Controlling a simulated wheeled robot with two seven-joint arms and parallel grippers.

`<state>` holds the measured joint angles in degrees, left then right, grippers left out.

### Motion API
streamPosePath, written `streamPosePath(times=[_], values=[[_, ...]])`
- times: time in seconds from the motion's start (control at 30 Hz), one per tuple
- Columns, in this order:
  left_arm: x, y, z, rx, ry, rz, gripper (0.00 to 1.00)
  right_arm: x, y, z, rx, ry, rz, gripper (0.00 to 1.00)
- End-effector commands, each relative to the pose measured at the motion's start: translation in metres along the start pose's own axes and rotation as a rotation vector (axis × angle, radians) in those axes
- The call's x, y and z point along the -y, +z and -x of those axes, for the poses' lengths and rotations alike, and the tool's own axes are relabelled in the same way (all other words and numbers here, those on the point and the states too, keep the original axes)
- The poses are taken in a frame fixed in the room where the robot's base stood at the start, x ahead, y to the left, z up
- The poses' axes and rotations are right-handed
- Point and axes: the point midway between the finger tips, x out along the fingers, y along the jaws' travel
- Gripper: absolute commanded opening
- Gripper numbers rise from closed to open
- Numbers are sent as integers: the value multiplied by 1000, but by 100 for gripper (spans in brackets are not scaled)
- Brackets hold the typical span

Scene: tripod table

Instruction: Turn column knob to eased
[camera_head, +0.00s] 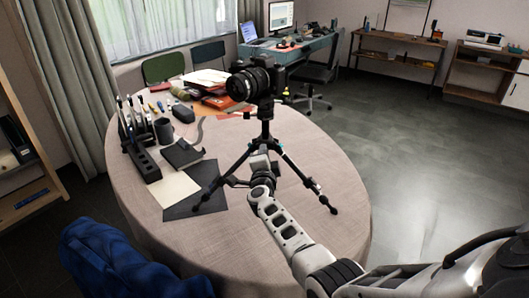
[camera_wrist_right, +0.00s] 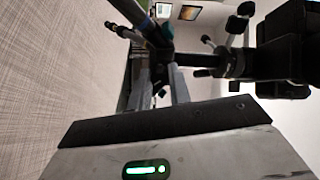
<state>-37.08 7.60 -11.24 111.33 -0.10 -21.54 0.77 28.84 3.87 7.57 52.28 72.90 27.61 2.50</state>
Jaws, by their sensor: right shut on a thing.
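A black camera (camera_head: 252,84) sits on top of a tripod (camera_head: 266,130), whose dark legs spread on the round table. My right gripper (camera_head: 261,170) reaches in from the lower right to the tripod's middle, below the head. In the right wrist view the tripod lies sideways, its column (camera_wrist_right: 208,61) running to the right. The two grey fingers of my right gripper (camera_wrist_right: 159,82) are shut on a small dark part by the column, seemingly the column knob (camera_wrist_right: 159,74). The fingers mostly hide it, and I cannot read its setting. My left gripper is not in view.
The round table (camera_head: 330,178) has a cloth. A pen rack (camera_head: 130,125), a dark cup (camera_head: 164,130), a dark notebook (camera_head: 182,154) and a dark mat (camera_head: 190,203) lie left of the tripod. A blue chair (camera_head: 120,262) stands at the front left. The table's right side is clear.

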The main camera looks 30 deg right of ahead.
Motion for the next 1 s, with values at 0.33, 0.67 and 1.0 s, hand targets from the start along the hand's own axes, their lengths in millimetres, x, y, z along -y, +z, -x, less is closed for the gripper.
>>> streamPosePath(times=[0.33, 0.67, 1.0], values=[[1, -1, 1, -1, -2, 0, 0, -1, 0, 0, 1, 1, 132, 0], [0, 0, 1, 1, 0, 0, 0, -1, 0, 0, 0, 1, 154, 0], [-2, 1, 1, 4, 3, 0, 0, -1, 0, 0, -1, 1, 153, 42]])
